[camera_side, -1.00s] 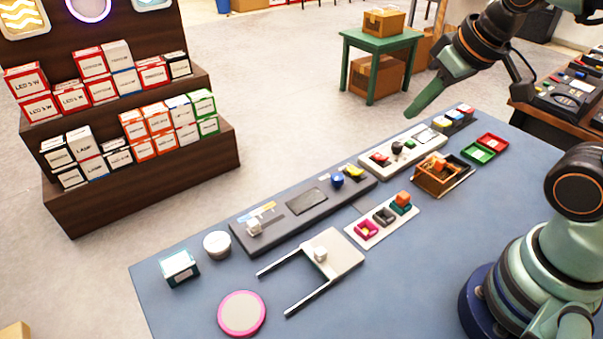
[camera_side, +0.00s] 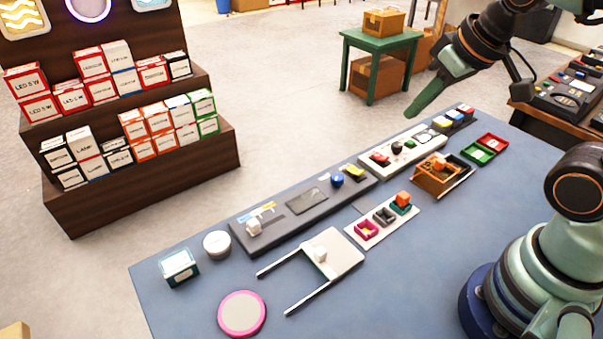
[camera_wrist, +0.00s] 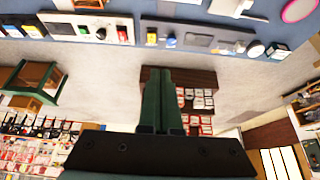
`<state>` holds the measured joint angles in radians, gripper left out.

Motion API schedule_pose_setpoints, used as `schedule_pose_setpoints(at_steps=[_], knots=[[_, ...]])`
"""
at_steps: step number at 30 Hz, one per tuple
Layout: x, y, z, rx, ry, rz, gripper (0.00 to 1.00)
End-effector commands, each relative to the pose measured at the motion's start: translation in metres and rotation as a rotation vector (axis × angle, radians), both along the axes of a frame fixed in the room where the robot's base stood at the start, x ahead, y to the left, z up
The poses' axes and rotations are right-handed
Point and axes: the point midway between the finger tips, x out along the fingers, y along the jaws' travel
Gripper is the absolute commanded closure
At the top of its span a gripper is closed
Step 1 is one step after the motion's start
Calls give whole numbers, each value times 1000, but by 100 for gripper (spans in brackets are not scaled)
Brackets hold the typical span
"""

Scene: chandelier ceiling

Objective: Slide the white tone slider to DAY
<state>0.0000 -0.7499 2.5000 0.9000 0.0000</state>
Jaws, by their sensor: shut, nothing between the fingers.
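The white tone slider knob (camera_side: 254,227) is a small white block at the left end of a long dark panel (camera_side: 283,227), beside a blue-and-orange strip. It also shows as a pale block in the wrist view (camera_wrist: 240,46). Lettering by the strip is too small to read. My gripper (camera_side: 410,113) hangs in the air above the floor beyond the table's far edge, well right of the slider and apart from it. In the wrist view my gripper's two green fingers (camera_wrist: 163,72) are together, with nothing between them.
The panel also carries a dark screen (camera_side: 307,200), a blue knob (camera_side: 337,180) and a yellow piece (camera_side: 355,171). A round white piece (camera_side: 217,244) and teal box (camera_side: 180,267) stand left. A white railed board (camera_side: 343,246) lies in front. The table's near middle is clear.

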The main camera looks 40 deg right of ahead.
Motion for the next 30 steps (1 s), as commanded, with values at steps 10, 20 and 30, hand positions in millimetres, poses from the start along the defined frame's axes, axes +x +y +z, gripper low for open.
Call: schedule_pose_setpoints(at_steps=[10,20,30], knots=[[0,0,0,0,0,0,100],[8,7,3,9,21,6,45],[66,71,8,56,184,22,45]])
